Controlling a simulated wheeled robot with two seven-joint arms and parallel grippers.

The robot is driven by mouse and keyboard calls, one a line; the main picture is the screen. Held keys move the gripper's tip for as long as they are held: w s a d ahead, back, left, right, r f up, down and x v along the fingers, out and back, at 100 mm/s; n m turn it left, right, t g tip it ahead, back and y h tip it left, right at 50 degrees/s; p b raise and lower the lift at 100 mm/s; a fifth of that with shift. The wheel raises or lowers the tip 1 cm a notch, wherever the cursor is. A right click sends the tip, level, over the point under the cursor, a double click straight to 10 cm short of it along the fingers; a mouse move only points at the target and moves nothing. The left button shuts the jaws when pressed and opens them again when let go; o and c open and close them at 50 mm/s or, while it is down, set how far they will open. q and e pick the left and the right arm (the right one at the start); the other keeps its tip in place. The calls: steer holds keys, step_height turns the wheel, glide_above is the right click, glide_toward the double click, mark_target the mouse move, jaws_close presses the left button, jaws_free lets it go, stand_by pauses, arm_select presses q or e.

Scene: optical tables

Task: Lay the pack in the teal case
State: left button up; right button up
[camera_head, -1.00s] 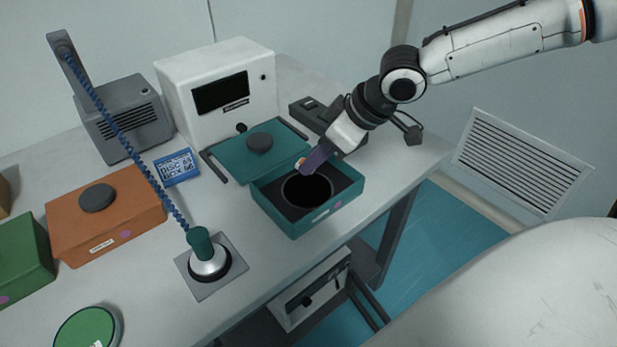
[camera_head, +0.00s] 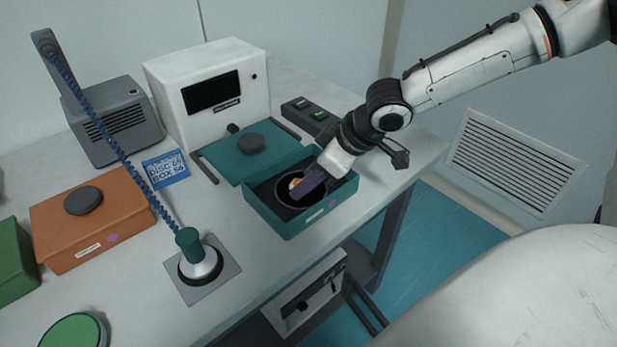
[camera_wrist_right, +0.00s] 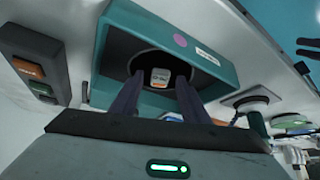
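The teal case (camera_head: 328,215) stands open near the table's right edge, its lid (camera_head: 226,161) folded back behind it. It has a dark inside with a round recess. The small white and orange pack (camera_head: 294,184) is in the recess; it also shows in the right wrist view (camera_wrist_right: 160,77), between the fingertips. My right gripper (camera_head: 303,187) reaches down into the case from the upper right. In the right wrist view its two fingers (camera_wrist_right: 160,80) stand apart, with a narrow gap on each side of the pack. The pack's underside is hidden. My left gripper is out of view.
An orange case (camera_head: 110,225) and a green case (camera_head: 12,262) stand to the left. A lamp-like tool on a square plate (camera_head: 225,282) with a blue coiled cord is left of the teal case. A white instrument (camera_head: 232,110) and a switch box (camera_head: 308,112) stand behind.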

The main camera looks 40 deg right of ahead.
steer(key=shift+r, duration=0.1)
steer(key=shift+s+d+r+p, duration=0.1)
steer(key=shift+r+p, duration=0.25)
steer(key=shift+r, duration=0.15)
steer(key=p+v, duration=0.3)
steer(key=v, duration=0.8)
steer(key=shift+s, duration=0.15)
